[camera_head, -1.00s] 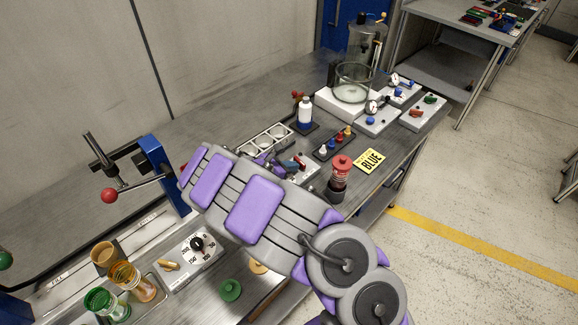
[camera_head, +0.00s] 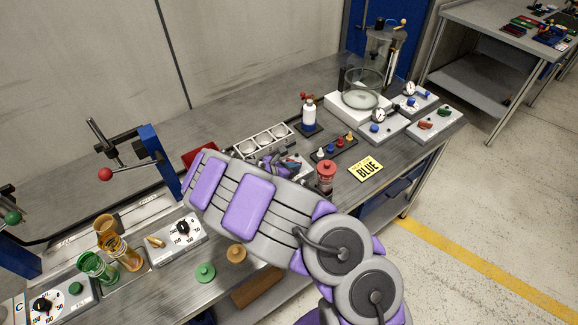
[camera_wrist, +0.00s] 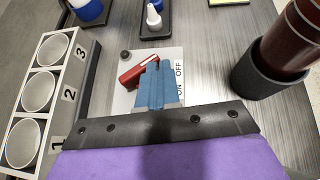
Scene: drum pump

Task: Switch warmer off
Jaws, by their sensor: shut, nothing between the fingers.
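The warmer switch is a red lever (camera_wrist: 137,72) on a pale plate marked ON and OFF (camera_wrist: 178,78) in the wrist view. The lever also shows in the head view (camera_head: 291,163), partly behind my gripper. My gripper (camera_wrist: 157,70) is shut and empty. Its blue fingertips are over the plate, right beside the lever and left of the lettering; I cannot tell whether they touch it. The rack with three round wells (camera_wrist: 50,37), numbered 1 to 3, stands left of the switch and also shows in the head view (camera_head: 263,142).
A dark-red jar in a black holder (camera_wrist: 260,70) stands close on the right of the switch. A white-and-blue bottle (camera_head: 309,114) and a row of small coloured bottles (camera_head: 333,146) stand behind. A yellow BLUE card (camera_head: 367,169) lies to the right.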

